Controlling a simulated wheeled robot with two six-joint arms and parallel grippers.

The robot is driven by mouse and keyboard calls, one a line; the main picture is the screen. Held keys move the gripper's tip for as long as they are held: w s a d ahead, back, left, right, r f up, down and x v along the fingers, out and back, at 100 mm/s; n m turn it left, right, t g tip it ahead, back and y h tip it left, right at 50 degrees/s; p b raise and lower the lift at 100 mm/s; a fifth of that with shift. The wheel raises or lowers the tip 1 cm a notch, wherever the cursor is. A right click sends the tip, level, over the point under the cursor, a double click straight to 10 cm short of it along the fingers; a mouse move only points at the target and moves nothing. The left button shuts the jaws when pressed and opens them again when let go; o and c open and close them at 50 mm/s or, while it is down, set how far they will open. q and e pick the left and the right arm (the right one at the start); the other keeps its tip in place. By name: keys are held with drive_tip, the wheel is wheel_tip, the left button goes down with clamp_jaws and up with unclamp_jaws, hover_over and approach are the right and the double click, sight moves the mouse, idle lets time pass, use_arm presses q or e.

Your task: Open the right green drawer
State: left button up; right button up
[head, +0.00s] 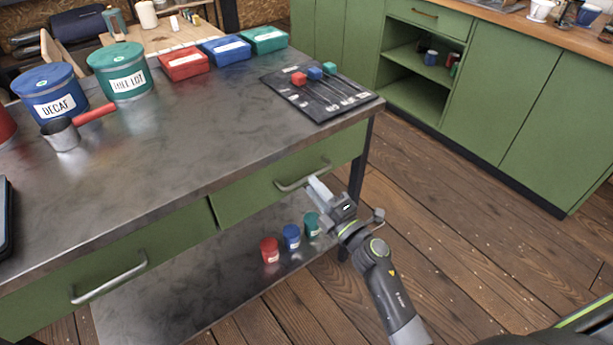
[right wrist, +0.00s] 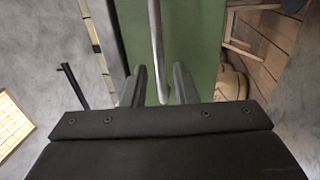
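The right green drawer (head: 245,197) is under the metal worktop and looks shut, its front in line with the left one. Its metal bar handle (head: 291,184) runs along the front. My right gripper (head: 316,186) is at the right part of this handle. In the right wrist view, the handle (right wrist: 156,40) runs between the two spread fingers of my right gripper (right wrist: 160,85), with gaps at its sides, in front of the green drawer front (right wrist: 195,45). My left gripper is not in view.
The left green drawer (head: 165,240) has its own handle (head: 110,278). Red (head: 269,250), blue (head: 292,237) and green (head: 312,225) cups stand on the lower shelf (head: 205,290). The wooden floor (head: 450,230) right of the table is clear.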

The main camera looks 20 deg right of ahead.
sight(307, 177)
drive_tip(key=shift+x, duration=2.05)
clamp_jaws()
